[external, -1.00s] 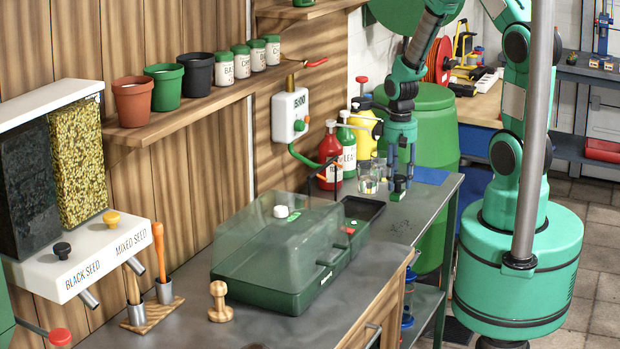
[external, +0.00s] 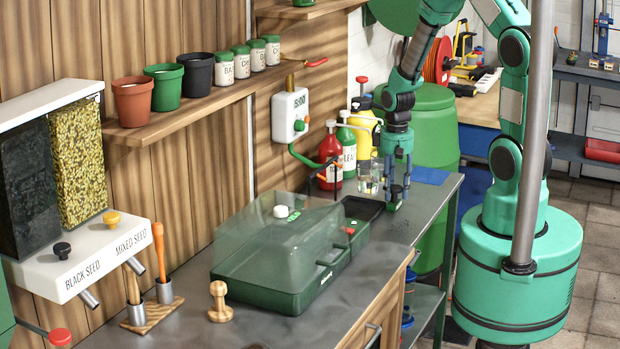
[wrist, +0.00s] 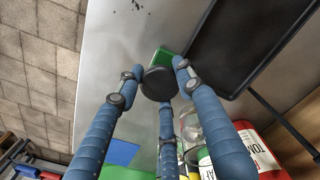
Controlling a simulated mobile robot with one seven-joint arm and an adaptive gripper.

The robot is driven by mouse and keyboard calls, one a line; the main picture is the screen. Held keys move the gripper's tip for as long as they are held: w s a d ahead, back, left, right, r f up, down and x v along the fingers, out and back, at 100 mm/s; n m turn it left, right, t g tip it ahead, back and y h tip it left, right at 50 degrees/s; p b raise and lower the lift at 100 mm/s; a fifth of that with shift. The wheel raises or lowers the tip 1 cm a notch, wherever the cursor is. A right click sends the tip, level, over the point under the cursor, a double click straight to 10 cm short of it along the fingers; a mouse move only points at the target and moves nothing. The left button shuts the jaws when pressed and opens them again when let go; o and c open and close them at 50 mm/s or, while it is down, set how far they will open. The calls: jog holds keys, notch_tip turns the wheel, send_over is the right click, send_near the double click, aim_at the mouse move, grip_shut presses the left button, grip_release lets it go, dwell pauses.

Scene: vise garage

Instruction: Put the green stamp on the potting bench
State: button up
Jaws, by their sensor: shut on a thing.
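The green stamp (external: 396,195) hangs in my gripper (external: 397,181) over the grey top of the potting bench (external: 419,213), just right of the black tray. In the wrist view, the stamp has a dark round knob (wrist: 159,84) and a green block (wrist: 164,56). My gripper's blue fingers (wrist: 155,80) are shut around the knob, with the block beyond them beside the tray's edge. The bare bench top (wrist: 121,60) lies below. I cannot tell whether the stamp's underside touches it. Part of the stamp is hidden by the fingers.
A black tray (external: 363,207) and a green propagator with a clear lid (external: 285,245) stand to the left. Red (external: 331,160) and green bottles (external: 347,155), a glass (external: 368,178) and a blue mat (external: 430,176) are behind. Dark crumbs lie in front; the bench's right edge is close.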

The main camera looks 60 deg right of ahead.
aim_at(395, 187)
jog(key=shift+f, duration=0.1)
jog(key=o, duration=1.2)
jog(key=shift+c, duration=0.2)
notch_tip(395, 187, up, 12)
jog(key=p, duration=0.2)
jog(key=shift+p, duration=0.4)
jog(key=shift+r, duration=0.2)
